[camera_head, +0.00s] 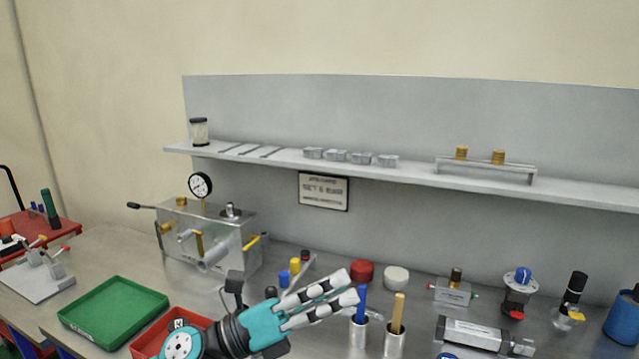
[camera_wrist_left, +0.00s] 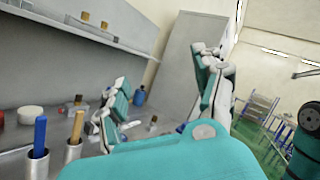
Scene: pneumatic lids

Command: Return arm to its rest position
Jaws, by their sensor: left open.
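My left gripper (camera_head: 350,287) reaches in over the bench from the lower left of the head view, pointing right. Its teal and white fingers are open with nothing between them. They are in front of the red lid and the white lid as seen in the head view. In the left wrist view the two fingers of my left gripper (camera_wrist_left: 160,80) stand wide apart, and the gap between them is empty. Height above the bench is hard to tell. My right gripper is in neither view.
Cups with a blue-handled tool (camera_head: 361,303) and a wooden-handled tool (camera_head: 397,312) stand close to the fingers. A green tray (camera_head: 112,312), a red tray (camera_head: 150,345) and a metal box with gauge (camera_head: 222,245) are left. A wall shelf (camera_head: 405,178) runs behind.

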